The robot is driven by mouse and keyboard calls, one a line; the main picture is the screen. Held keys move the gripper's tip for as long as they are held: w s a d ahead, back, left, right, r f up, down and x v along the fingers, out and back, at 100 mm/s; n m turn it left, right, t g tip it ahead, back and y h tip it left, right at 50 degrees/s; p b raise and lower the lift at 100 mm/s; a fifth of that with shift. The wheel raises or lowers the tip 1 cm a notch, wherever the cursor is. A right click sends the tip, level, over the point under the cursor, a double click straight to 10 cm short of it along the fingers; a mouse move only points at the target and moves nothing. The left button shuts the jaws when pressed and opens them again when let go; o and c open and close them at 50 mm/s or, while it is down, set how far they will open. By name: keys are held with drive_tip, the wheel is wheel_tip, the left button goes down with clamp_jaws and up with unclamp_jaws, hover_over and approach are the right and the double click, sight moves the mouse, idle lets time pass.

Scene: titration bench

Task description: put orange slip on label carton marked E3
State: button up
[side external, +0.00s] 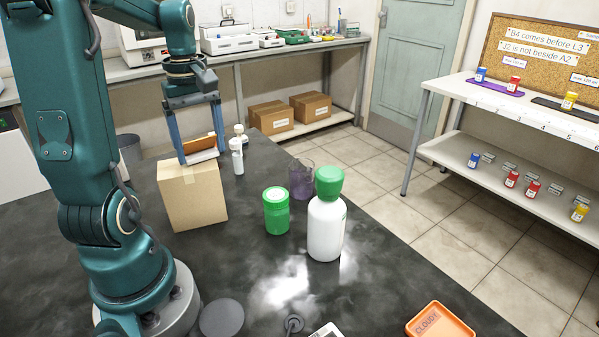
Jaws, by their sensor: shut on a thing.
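A tan carton (193,200) stands on the dark bench, right of my arm's base. No E3 mark is readable on its visible faces. My gripper (201,157) is right above the carton's top, pointing down, with blue-grey fingers. It is shut on the orange slip (199,143), which lies tilted between the fingers. A white piece (203,156) shows just below the slip at the carton's top edge. I cannot tell whether the slip touches the carton.
A white bottle (238,158) stands close right of the carton. A green jar (276,212), a clear purple-tinted beaker (301,181) and a large green-capped white bottle (326,225) stand farther right. An orange tray (440,321) is at the front right. The bench between has free room.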

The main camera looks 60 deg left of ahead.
sight(200, 142)
drive_tip(key=shift+f, duration=0.15)
drive_tip(key=o, duration=1.2)
drive_tip(key=shift+c, duration=0.2)
wheel_tip(200, 142, up, 11)
drive_tip(key=d+f+m+t, duration=0.2)
drive_tip(key=d+f+m, duration=0.2)
drive_tip(key=d+m, duration=0.5)
drive_tip(key=s+d+f+m+t, duration=0.1)
drive_tip(key=d+f+m+t, duration=0.2)
drive_tip(key=d+m, duration=0.6)
drive_tip(key=shift+d+f+t, duration=0.3)
drive_tip(key=shift+d+f, duration=0.7)
drive_tip(key=shift+d, duration=0.1)
